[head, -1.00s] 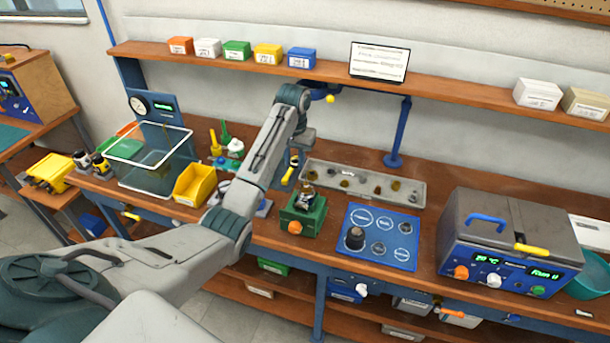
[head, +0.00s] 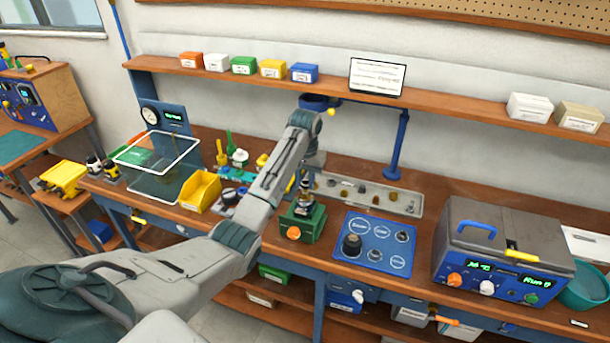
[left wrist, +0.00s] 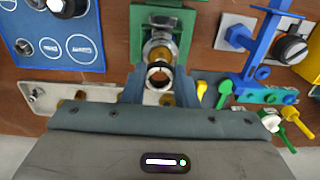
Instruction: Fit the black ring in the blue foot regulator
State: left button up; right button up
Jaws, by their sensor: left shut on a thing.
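The regulator stands upright in a green vise (head: 301,224) on the bench. In the left wrist view its metal and brass body (left wrist: 160,42) shows in front of the green vise (left wrist: 137,30). I cannot make out a blue foot on it. My left gripper (left wrist: 160,90) is shut on the ring (left wrist: 159,67), which looks dark with pale glints. The ring lies in line with the regulator's top in that view; I cannot tell whether they touch. In the head view the left gripper (head: 306,180) is just above the vise, partly hidden by my arm. My right gripper is not in view.
A blue mat (head: 345,225) with a black knob (head: 352,245) and small parts lies right of the vise. A grey parts tray (head: 415,205) lies behind. A yellow bin (head: 200,190) stands left, a grey and blue machine (head: 505,245) right. A shelf (head: 230,72) runs above.

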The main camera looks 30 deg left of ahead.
aim_at(305, 199)
pick_arm(q)
jog(key=shift+w+a+f, duration=0.1)
jog(key=shift+a+f, duration=0.1)
jog(key=shift+f, duration=0.1)
jog(key=shift+d+r, duration=0.1)
dwell(0.5)
dwell(0.3)
jog(key=shift+f, duration=2.05)
dwell(1.5)
jog(key=o, duration=1.5)
